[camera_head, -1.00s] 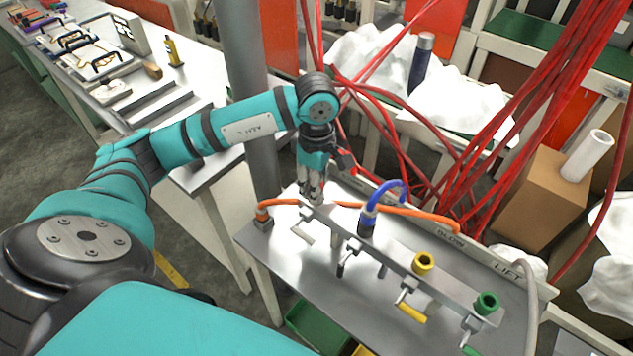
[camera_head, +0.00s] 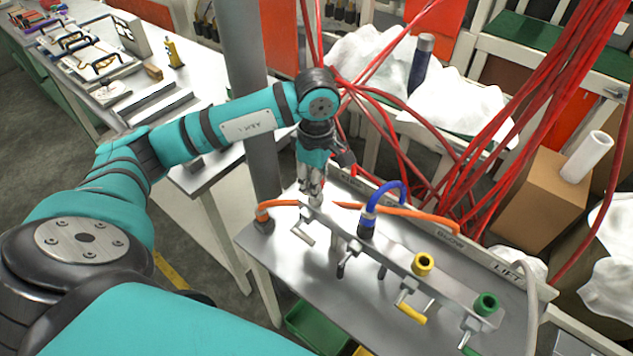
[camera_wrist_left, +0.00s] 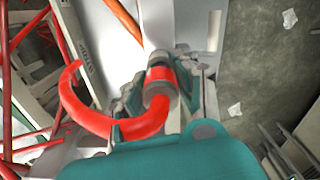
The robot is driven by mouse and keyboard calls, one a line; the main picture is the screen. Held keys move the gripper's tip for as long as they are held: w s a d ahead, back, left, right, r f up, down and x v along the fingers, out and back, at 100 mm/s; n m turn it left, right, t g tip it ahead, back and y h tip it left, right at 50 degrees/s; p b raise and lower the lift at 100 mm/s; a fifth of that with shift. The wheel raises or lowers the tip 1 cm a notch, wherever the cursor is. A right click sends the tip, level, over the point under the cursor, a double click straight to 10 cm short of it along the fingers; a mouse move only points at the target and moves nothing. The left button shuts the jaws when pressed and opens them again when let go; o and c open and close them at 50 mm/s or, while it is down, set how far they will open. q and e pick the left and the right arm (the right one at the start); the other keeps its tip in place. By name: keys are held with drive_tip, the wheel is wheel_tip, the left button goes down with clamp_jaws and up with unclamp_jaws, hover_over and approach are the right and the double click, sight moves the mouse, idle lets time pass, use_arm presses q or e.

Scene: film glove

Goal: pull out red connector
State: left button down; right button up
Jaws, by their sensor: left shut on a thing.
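The red connector (camera_wrist_left: 159,76) shows in the left wrist view as a red-banded grey plug with a curved red hose (camera_wrist_left: 90,118). It sits between the fingers of my left gripper (camera_wrist_left: 160,92), which is shut on it. In the head view my left gripper (camera_head: 313,188) points down over the left end of the metal valve rail (camera_head: 395,266). There the gripper hides the connector, and I cannot tell whether it is still seated in its socket. My right gripper is not in view.
A blue connector (camera_head: 368,221) with a looped hose stands just right of the gripper. An orange hose (camera_head: 413,211) runs behind the rail. A yellow port (camera_head: 423,263) and a green port (camera_head: 487,302) are further right. Red hoses (camera_head: 500,130) hang behind.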

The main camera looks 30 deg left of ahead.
use_arm(q)
drive_tip(key=shift+r, duration=0.15)
drive_tip(key=shift+r+p, duration=1.1)
drive_tip(key=shift+r, duration=0.85)
drive_tip(key=shift+r, duration=0.15)
drive_tip(key=shift+r+p, duration=0.6)
drive_tip(key=shift+r, duration=0.75)
